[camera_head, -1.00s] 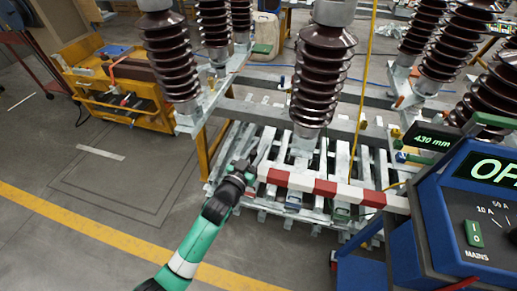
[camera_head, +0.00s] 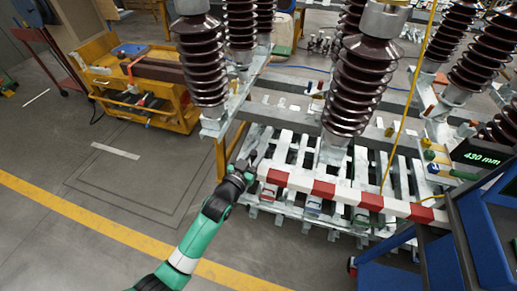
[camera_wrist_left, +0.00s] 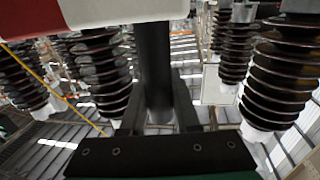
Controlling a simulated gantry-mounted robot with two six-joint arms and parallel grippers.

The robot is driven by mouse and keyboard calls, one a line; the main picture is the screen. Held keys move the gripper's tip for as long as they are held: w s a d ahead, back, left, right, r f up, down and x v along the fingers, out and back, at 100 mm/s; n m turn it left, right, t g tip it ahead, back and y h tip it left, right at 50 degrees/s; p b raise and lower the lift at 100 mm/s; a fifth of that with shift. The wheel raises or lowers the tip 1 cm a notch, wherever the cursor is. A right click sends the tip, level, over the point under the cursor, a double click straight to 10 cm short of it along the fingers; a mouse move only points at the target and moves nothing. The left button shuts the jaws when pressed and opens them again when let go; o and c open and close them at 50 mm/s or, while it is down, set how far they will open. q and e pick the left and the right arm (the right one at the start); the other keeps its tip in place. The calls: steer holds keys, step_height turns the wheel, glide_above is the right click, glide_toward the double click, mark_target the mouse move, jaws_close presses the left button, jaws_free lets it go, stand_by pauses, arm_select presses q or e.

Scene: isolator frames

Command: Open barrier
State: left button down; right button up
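The red-and-white barrier (camera_head: 325,190) runs across the middle of the head view, in front of the insulators. My left gripper (camera_head: 246,168) is at the barrier's left end. In the left wrist view, the fingers of my left gripper (camera_wrist_left: 157,105) lie on both sides of a dark upright handle (camera_wrist_left: 155,65) and appear shut on it. The barrier's end (camera_wrist_left: 110,12) crosses the top left of that view, above the gripper. My right gripper is out of view.
Brown insulators (camera_head: 360,85) stand on a grey frame behind the barrier. A blue cabinet (camera_head: 490,225) stands at the right, with a 430 mm display (camera_head: 482,158) above it. A yellow cart (camera_head: 145,90) stands at the back left. The floor left of my arm is clear.

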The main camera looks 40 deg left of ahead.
arm_select(q)
steer(key=c, duration=0.7)
jaws_free()
steer(key=shift+o, duration=0.2)
steer(key=shift+s+d, duration=0.1)
steer(key=shift+s+d, duration=0.1)
steer(key=shift+s, duration=0.25)
steer(key=p+v, duration=0.2)
steer(key=v, duration=0.8)
steer(key=shift+s, duration=0.35)
steer(key=shift+d, duration=0.1)
